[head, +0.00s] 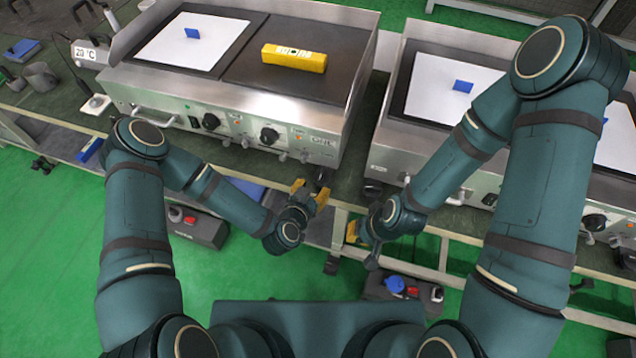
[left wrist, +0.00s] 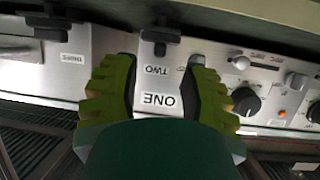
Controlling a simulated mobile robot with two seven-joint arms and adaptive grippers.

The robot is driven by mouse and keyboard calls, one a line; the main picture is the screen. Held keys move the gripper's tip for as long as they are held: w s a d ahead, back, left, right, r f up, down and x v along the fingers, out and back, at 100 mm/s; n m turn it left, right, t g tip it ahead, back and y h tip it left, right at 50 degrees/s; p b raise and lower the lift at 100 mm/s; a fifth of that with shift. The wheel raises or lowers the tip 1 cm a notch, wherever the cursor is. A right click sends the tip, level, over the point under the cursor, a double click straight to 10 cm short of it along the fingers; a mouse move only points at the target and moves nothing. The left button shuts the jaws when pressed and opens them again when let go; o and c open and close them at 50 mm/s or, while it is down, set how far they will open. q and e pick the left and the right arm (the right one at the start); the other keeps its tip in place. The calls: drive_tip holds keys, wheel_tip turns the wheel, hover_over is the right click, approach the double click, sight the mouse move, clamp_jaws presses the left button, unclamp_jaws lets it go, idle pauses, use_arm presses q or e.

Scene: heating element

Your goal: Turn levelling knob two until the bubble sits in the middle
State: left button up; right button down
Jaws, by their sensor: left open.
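The yellow spirit level (head: 294,57) lies on the dark plate of the left griddle (head: 228,112); its bubble is too small to read. A black levelling knob (head: 320,176) sits under that griddle's front right corner. My left gripper (head: 311,192) is open just in front of it. In the left wrist view, my left gripper's fingers (left wrist: 158,90) are spread either side of the labels ONE (left wrist: 158,99) and TWO (left wrist: 157,70). A black knob (left wrist: 160,35) lies beyond the fingertips, not visibly gripped. My right gripper (head: 354,232) hangs low by the bench edge, its opening unclear.
A second griddle (head: 408,150) stands to the right, with a narrow gap between the two. A black dial (left wrist: 247,102) is close beside the left gripper's fingers. Blue blocks (head: 192,33) rest on white sheets. Green floor lies in front of the bench.

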sight(319, 180)
use_arm(q)
drive_tip(key=shift+b+x, duration=0.3)
drive_tip(key=shift+x, duration=1.75)
drive_tip(key=shift+o, duration=0.2)
clamp_jaws()
